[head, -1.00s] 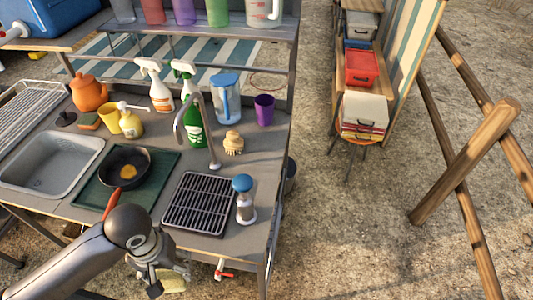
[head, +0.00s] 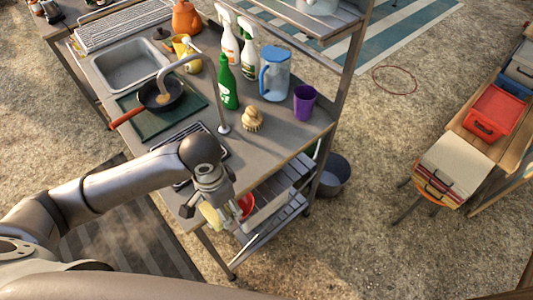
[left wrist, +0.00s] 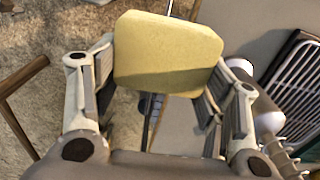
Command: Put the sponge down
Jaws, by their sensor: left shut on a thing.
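A yellow sponge (left wrist: 168,52) is held between the fingers of my left gripper (left wrist: 160,85) in the left wrist view. In the head view the sponge (head: 211,216) shows pale yellow below my left gripper (head: 213,197), mostly hidden by it. The gripper is at the front edge of the grey counter (head: 262,150), near its right end. Whether the sponge touches anything besides the fingers I cannot tell. My right gripper is in neither view.
A black rack (left wrist: 300,85) lies on the counter, partly behind my arm in the head view. A scrub brush (head: 252,119), purple cup (head: 304,101), blue-lidded jug (head: 274,73) and spray bottles (head: 249,48) stand behind it. A slatted lower shelf (head: 270,225) is beneath.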

